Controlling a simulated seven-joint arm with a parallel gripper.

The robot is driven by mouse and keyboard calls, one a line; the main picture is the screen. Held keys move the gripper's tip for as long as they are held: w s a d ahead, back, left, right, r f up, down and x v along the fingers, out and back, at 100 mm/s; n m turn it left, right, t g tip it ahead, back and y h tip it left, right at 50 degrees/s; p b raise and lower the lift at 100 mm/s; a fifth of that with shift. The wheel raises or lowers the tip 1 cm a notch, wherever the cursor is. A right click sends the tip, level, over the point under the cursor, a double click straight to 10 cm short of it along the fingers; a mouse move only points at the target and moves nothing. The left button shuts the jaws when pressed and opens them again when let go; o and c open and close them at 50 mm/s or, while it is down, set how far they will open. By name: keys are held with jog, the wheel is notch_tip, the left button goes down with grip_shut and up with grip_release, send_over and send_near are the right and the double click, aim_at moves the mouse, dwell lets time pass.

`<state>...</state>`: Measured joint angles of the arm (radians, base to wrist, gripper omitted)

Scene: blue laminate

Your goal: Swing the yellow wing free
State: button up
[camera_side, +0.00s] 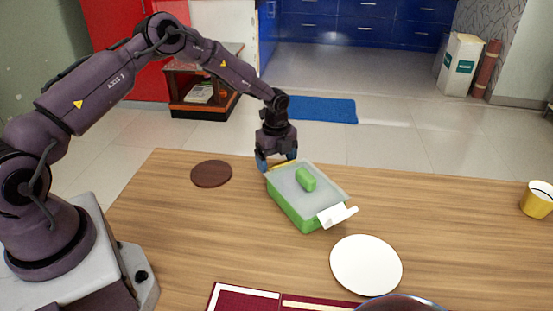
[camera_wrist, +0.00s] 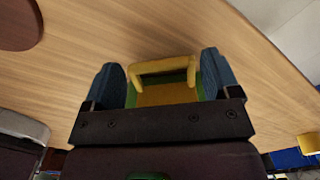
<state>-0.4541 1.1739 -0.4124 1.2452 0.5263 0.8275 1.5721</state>
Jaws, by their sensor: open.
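A green box (camera_side: 295,207) with a pale translucent lid (camera_side: 318,193) stands on the wooden table. The yellow wing (camera_side: 284,164) is at the box's far end, mostly hidden by my gripper in the side view. In the wrist view the yellow wing (camera_wrist: 165,66) shows as a bar with two side arms, with green beside it. A white wing (camera_side: 337,215) at the near end sticks outward from the box. My gripper (camera_side: 277,160) points down at the far end. Its blue fingers are apart on either side of the yellow wing, with visible gaps; I see no grasp.
A green block (camera_side: 306,180) sits on the lid. A dark round disc (camera_side: 211,174) lies left of the box and a white plate (camera_side: 366,265) lies in front. A yellow cup (camera_side: 538,200) stands far right. A dark red mat (camera_side: 240,298) is at the near edge. Table right of the box is clear.

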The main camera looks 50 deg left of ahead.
jog(key=c, duration=0.7)
jog(key=shift+o, duration=0.2)
jog(key=shift+r, duration=0.1)
jog(key=y, duration=0.1)
jog(key=r+y, duration=0.1)
jog(key=y, duration=0.2)
jog(key=shift+d+r+y, duration=0.15)
jog(key=shift+r+y, duration=0.1)
jog(key=shift+y, duration=0.05)
jog(key=shift+d+r+t+y, duration=0.1)
jog(key=shift+r+t+y, duration=0.2)
jog(key=shift+y, duration=0.8)
jog(key=shift+d+r+t+y, duration=0.1)
jog(key=shift+r+y, duration=0.3)
jog(key=shift+y, duration=0.7)
jog(key=o, duration=0.7)
jog(key=shift+c, duration=0.2)
